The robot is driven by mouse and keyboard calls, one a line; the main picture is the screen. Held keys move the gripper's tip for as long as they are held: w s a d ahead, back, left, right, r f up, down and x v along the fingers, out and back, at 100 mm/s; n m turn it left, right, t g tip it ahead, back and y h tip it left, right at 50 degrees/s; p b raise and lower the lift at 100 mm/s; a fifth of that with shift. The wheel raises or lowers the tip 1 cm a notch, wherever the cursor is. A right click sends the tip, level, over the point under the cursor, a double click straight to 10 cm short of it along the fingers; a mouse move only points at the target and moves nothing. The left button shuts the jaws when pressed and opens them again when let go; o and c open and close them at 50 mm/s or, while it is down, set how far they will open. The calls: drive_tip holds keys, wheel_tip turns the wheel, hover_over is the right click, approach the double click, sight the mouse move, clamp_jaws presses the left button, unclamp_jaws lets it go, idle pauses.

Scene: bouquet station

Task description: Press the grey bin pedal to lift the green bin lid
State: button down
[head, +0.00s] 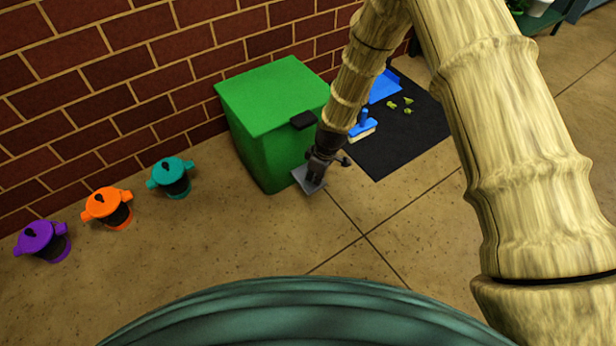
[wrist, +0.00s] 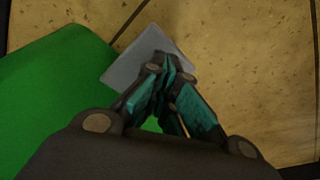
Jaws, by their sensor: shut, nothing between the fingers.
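The green bin (head: 268,150) stands against the brick wall with its green lid (head: 272,92) down. A dark handle (head: 303,120) sits at the lid's front edge. The grey pedal (head: 303,181) sticks out low at the bin's front, near the floor. My gripper (head: 314,178) points down at the pedal, shut and empty. In the wrist view my gripper (wrist: 163,62) has its fingertips together over the grey pedal (wrist: 136,62), with the green bin (wrist: 50,90) at the left. I cannot tell whether the fingertips touch the pedal.
Purple (head: 42,240), orange (head: 107,206) and teal (head: 172,176) lidded pots stand along the wall at the left. A black mat (head: 405,140) right of the bin holds a blue brush (head: 362,126), a blue dustpan (head: 384,88) and green scraps (head: 393,104). The front floor is clear.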

drive_tip(key=shift+f+b, duration=0.5)
drive_tip(key=shift+f, duration=1.7)
drive_tip(key=shift+s, duration=0.1)
idle(0.4)
wheel_tip(320, 180, up, 9)
drive_tip(key=p, duration=0.7)
drive_tip(key=shift+r+p, duration=0.1)
drive_tip(key=shift+p, duration=0.3)
